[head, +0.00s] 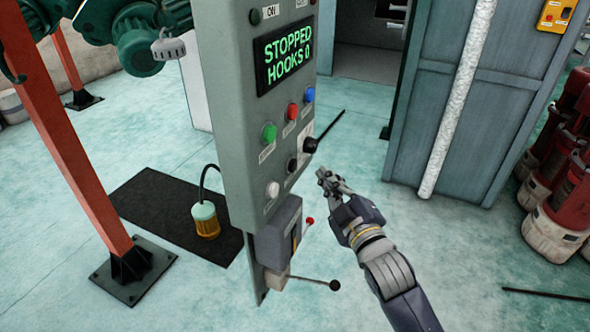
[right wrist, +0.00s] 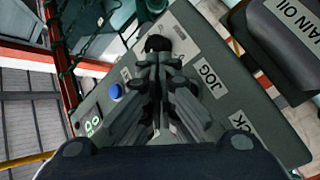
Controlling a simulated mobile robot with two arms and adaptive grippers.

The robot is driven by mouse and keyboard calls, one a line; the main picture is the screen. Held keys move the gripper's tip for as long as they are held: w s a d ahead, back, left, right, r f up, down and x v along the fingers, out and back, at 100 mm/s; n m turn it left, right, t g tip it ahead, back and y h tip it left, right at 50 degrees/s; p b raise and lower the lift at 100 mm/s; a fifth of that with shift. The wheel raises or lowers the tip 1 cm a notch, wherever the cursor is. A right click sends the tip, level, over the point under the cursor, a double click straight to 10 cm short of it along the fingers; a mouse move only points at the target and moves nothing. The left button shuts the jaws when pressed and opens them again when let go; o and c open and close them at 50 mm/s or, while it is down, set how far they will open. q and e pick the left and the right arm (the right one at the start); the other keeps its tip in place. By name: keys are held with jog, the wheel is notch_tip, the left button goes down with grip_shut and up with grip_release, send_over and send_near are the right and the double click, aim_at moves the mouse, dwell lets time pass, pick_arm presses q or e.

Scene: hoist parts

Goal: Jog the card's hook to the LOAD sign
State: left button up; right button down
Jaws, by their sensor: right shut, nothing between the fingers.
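The grey control panel (head: 240,130) stands upright in the middle of the head view. Its display (head: 284,54) reads STOPPED, HOOKS 0. Green (head: 269,132), red (head: 292,111) and blue (head: 309,93) buttons sit below it, with a black knob (head: 310,145) at the right edge. My right gripper (head: 324,177) is shut and empty, to the right of and below that knob. In the right wrist view its closed fingers (right wrist: 160,65) overlap the panel, beside a JOG label (right wrist: 210,80) and a black knob (right wrist: 157,43). The card and LOAD sign are not visible; I cannot pick out the card's hook.
A red-orange post (head: 75,150) stands at left on the floor, under green machinery (head: 140,40). Levers (head: 318,283) project from the panel's lower part. Red drums (head: 572,185) and a blue-grey cabinet (head: 460,130) stand right.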

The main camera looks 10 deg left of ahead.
aim_at(293, 165)
jog(key=shift+w+a, duration=0.3)
jog(key=shift+a, duration=0.55)
jog(key=shift+w+a, duration=0.25)
jog(key=shift+a, duration=0.6)
jog(key=shift+a, duration=0.15)
jog(key=shift+w+a, duration=0.1)
jog(key=shift+a, duration=0.2)
